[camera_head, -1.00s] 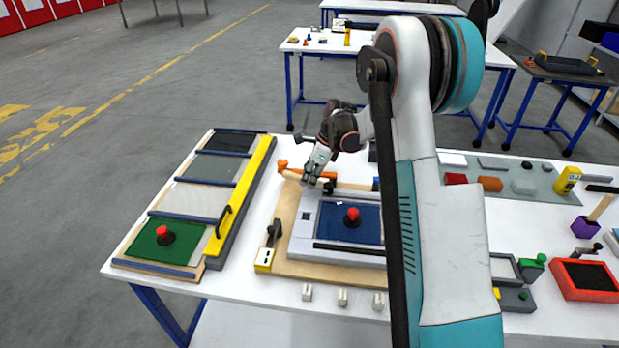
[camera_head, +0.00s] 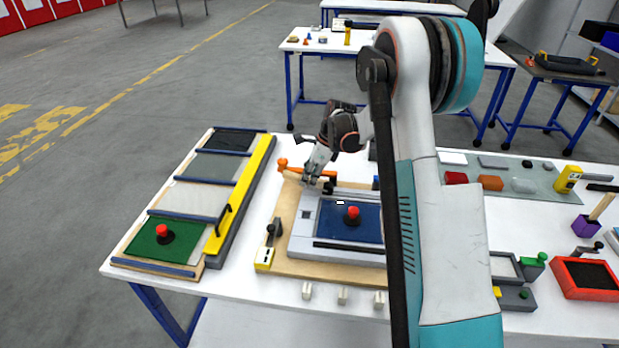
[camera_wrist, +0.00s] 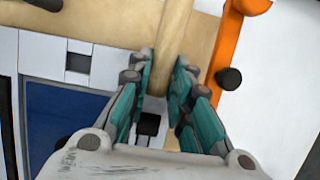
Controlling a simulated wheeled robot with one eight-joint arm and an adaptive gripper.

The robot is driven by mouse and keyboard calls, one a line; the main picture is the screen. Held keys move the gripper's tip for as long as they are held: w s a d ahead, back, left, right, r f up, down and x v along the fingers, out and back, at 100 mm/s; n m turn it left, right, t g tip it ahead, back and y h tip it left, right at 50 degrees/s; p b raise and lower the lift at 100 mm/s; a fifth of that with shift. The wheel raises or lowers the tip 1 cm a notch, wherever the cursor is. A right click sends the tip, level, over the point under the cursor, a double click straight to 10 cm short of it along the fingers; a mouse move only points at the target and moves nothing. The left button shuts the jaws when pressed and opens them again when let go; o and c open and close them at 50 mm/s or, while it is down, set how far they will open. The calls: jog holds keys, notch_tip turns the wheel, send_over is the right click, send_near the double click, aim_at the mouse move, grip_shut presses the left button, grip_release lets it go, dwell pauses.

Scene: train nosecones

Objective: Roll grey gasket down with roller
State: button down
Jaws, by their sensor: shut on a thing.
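My gripper (camera_head: 314,183) is low over the back left of the fixture. In the wrist view its teal fingers (camera_wrist: 164,68) are on both sides of a pale wooden rod (camera_wrist: 174,25), shut on it. The rod looks like the roller's handle, but the roller's working end is not clear. A light grey frame (camera_head: 302,226), possibly the gasket, surrounds a blue panel (camera_head: 335,226) with a red knob (camera_head: 352,212). In the wrist view the frame (camera_wrist: 40,62) and blue panel (camera_wrist: 60,110) lie left of the fingers.
An orange part (camera_wrist: 228,45) with a black knob (camera_wrist: 229,78) is close right of the fingers. A wooden board (camera_head: 325,273) carries the fixture. A rack with a green panel (camera_head: 150,245) and yellow bar (camera_head: 236,195) stands left. Small white blocks (camera_head: 342,297) lie in front.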

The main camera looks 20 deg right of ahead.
aim_at(326, 185)
jog(key=shift+s+d, duration=0.25)
jog(key=shift+d, duration=0.2)
jog(key=shift+s+d, duration=0.2)
jog(key=shift+d, duration=0.1)
jog(key=shift+s+d+b, duration=0.4)
jog(key=shift+d, duration=0.2)
dwell(1.8)
jog(key=shift+s+d, duration=0.2)
jog(key=shift+d, duration=0.1)
jog(key=shift+s+d, duration=0.45)
jog(key=shift+d, duration=0.15)
dwell(1.6)
jog(key=shift+s+d+b, duration=0.2)
jog(key=shift+d+b, duration=0.1)
